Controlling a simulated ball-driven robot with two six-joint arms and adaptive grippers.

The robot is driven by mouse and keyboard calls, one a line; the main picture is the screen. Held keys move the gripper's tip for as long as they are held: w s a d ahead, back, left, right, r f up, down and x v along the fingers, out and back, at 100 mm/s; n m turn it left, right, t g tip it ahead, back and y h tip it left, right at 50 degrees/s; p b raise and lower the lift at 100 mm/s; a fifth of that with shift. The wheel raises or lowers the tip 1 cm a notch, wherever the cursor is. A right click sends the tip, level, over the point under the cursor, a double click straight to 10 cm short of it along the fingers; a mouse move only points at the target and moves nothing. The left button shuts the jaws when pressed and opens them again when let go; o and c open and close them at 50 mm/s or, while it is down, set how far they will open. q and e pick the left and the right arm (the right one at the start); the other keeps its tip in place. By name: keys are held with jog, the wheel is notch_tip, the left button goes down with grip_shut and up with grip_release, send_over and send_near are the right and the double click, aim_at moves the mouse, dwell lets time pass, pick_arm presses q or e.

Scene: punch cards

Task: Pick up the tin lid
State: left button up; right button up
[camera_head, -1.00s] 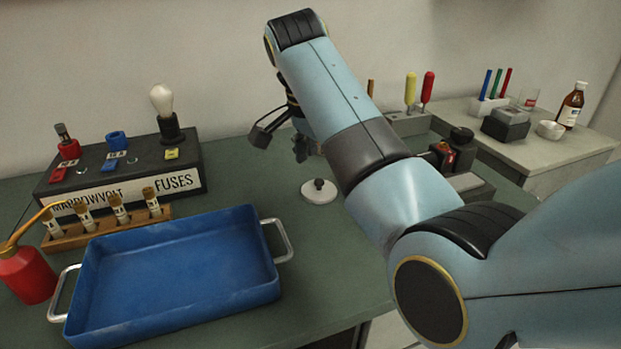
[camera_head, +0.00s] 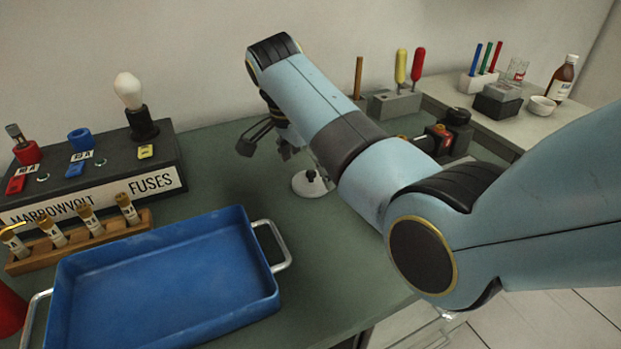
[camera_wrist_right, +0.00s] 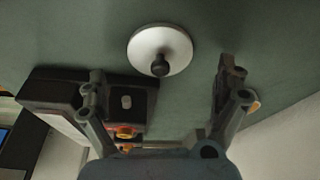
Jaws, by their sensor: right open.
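The tin lid (camera_head: 309,187) is a white disc with a dark knob, lying on the green bench right of the blue tray. In the right wrist view the lid (camera_wrist_right: 161,47) lies flat at the upper middle, knob toward the camera. My right gripper (camera_head: 268,146) is open and empty, above the bench and just behind and left of the lid in the head view. In the wrist view its fingers (camera_wrist_right: 157,95) are spread apart, with the lid beyond their tips and between their lines. My left gripper is not in view.
A blue tray (camera_head: 257,305) with metal handles fills the front left. Behind it stand a vial rack (camera_head: 80,241) and a fuse box (camera_head: 95,195) with a bulb. A dark device (camera_head: 445,136) stands right of my arm. Green bench is bare around the lid.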

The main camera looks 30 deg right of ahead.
jog(key=shift+x, duration=1.15)
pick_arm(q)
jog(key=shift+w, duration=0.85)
pick_arm(e)
jog(key=c, duration=0.5)
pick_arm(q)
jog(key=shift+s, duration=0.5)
pick_arm(e)
jog(key=c, duration=0.7)
